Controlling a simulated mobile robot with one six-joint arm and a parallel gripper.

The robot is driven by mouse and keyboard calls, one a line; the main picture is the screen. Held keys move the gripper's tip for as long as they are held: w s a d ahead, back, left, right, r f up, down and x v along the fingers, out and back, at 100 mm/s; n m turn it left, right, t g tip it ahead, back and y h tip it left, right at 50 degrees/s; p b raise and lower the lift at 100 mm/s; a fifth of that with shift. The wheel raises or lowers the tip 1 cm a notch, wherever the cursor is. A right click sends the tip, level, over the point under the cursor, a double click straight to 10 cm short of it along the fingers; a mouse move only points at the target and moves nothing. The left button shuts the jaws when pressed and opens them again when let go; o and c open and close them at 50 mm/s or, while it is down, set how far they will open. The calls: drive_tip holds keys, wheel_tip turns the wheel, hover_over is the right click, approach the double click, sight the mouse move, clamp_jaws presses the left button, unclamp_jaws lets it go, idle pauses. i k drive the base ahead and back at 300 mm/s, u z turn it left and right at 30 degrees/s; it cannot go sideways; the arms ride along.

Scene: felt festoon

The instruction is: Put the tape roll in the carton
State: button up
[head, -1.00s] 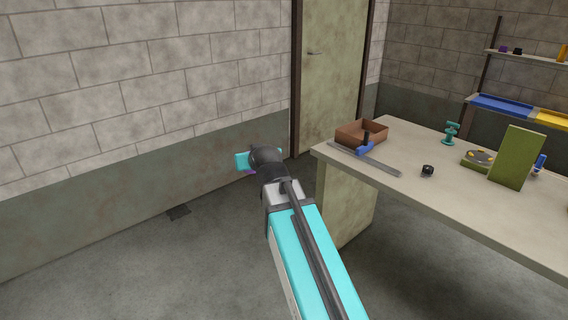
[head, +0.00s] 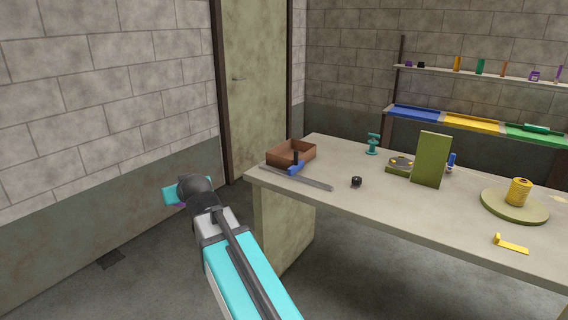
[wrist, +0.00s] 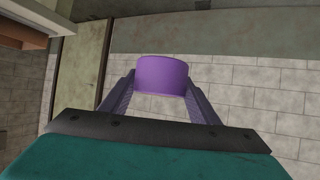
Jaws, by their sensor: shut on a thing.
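The purple tape roll (wrist: 161,76) is held between the two fingertips of my gripper (wrist: 160,88) in the wrist view. In the head view my gripper (head: 176,195) is in the air left of the table, with only a sliver of purple showing beneath it. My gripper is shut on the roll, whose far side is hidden. The carton is a brown open-topped box (head: 300,149) on the table's far left corner, up and right of my gripper in the head view. I cannot make out anything inside it.
A blue-handled tool (head: 294,167) stands against the carton's front, and a grey metal strip (head: 306,180) lies before it. A small black item (head: 356,182) and a green upright block (head: 432,160) are farther right on the table (head: 400,211). Open floor lies left of the table.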

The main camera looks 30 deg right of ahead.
sight(292, 154)
drive_tip(key=z, duration=0.85)
drive_tip(key=i, duration=1.5)
drive_tip(key=z, duration=0.8)
drive_tip(key=k, duration=0.1)
drive_tip(key=u, duration=2.55)
